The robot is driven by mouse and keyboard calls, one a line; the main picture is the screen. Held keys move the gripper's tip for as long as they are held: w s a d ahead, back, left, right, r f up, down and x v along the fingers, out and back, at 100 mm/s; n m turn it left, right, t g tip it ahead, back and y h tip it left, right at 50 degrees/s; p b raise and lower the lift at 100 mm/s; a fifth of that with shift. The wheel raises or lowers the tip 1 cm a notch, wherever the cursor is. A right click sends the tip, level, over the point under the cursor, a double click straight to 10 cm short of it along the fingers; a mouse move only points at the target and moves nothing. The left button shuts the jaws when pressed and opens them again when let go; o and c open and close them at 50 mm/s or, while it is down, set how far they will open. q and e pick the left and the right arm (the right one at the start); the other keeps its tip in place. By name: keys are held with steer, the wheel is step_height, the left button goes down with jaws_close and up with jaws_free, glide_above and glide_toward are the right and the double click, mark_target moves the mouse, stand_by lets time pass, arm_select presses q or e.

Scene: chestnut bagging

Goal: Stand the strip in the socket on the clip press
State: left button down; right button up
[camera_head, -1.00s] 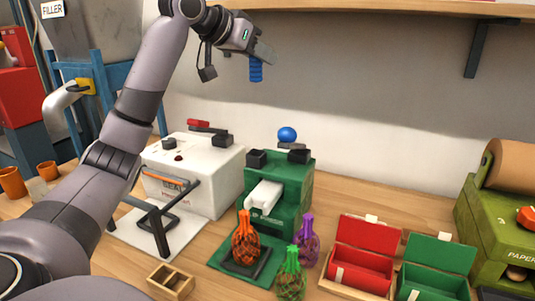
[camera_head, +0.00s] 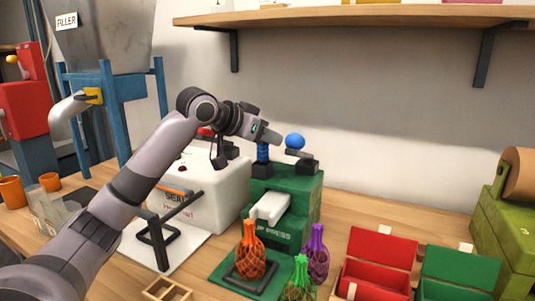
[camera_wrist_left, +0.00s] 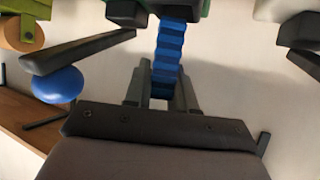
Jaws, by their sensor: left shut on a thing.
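The blue ribbed strip (camera_head: 262,152) is upright in my left gripper (camera_head: 265,138), which is shut on its upper part. The strip's lower end meets the black socket block (camera_head: 261,171) on top of the green clip press (camera_head: 284,232). I cannot tell whether it is inside the socket or just above it. My right gripper is not in view.
The press lever's blue knob (camera_head: 295,141) is close to the right of the strip. The white sealer (camera_head: 215,190) stands left of the press. Netted bags (camera_head: 250,255) sit in front. Red (camera_head: 380,248) and green (camera_head: 460,267) boxes stand at the right.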

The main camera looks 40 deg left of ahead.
mark_target(259, 146)
arm_select(q)
steer(key=shift+f+b, duration=0.35)
steer(key=shift+f, duration=1.2)
steer(key=shift+f, duration=0.1)
steer(key=c, duration=0.9)
jaws_free()
steer(key=shift+c, duration=0.2)
steer(key=d+b+v, duration=0.1)
steer(key=b+v, duration=0.1)
steer(key=v, duration=1)
steer(key=shift+a, duration=0.5)
